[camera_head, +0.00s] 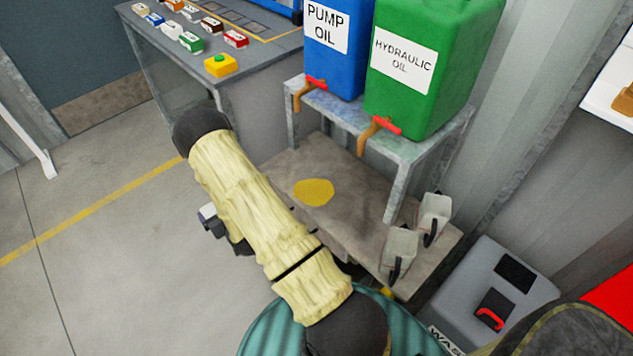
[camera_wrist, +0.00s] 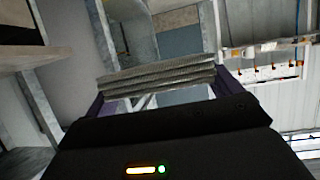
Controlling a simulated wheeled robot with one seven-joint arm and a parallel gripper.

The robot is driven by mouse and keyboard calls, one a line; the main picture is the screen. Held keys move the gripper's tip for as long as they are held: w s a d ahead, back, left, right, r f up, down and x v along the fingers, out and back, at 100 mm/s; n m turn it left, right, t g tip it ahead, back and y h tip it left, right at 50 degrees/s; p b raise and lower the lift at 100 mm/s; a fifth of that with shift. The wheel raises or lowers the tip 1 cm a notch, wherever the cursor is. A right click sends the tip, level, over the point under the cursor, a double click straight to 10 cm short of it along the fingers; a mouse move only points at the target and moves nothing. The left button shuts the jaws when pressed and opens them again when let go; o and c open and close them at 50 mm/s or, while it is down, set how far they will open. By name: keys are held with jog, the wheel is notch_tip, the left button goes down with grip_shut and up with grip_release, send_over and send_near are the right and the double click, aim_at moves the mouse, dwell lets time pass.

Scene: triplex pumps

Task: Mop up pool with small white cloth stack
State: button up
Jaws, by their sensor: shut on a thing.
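A yellow pool (camera_head: 314,192) lies on the grey-brown low shelf (camera_head: 345,190) below the oil tanks. My gripper (camera_wrist: 157,88) is shut on the small white cloth stack (camera_wrist: 158,77), which looks grey and layered in the wrist view and lies across between the fingers. In the head view my sleeved arm covers most of the gripper; only a dark part of it and a pale bit show at the arm's left side, left of the pool. Whether the cloth touches anything is hidden there.
A blue pump oil tank (camera_head: 333,62) and a green hydraulic oil tank (camera_head: 428,70) with red-handled taps stand on a metal stand (camera_head: 440,140). Two clear jugs (camera_head: 399,250) stand on the shelf's right part. A grey waste bin (camera_head: 497,290) is at lower right. Floor at left is clear.

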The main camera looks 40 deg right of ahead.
jog(key=shift+a, duration=0.3)
jog(key=s+d+m+g+h+b, duration=0.2)
jog(key=d+m+h, duration=0.2)
jog(key=d, duration=0.4)
jog(key=s+d+r+m+g+h+b, duration=0.1)
jog(key=s+d+m+g+h+b, duration=0.1)
jog(key=d, duration=0.7)
jog(key=s+d+r+m+g+h+b, duration=0.1)
jog(key=s+d+m+g+h+b, duration=0.2)
jog(key=d+m+h, duration=0.3)
jog(key=shift+s+d+m, duration=0.15)
jog(key=shift+d, duration=0.7)
jog(key=shift+s+d+m, duration=0.15)
jog(key=shift+d, duration=0.7)
jog(key=s+d+m+g+h+b, duration=0.1)
jog(key=s+d+m+g+b, duration=0.1)
jog(key=s+d+m+g, duration=0.2)
jog(key=shift+s+d+r+m+g, duration=0.2)
jog(key=shift+s+r+m+g, duration=0.1)
jog(key=shift+s+g, duration=0.6)
jog(key=shift+s+f, duration=0.1)
jog(key=shift+f, duration=0.05)
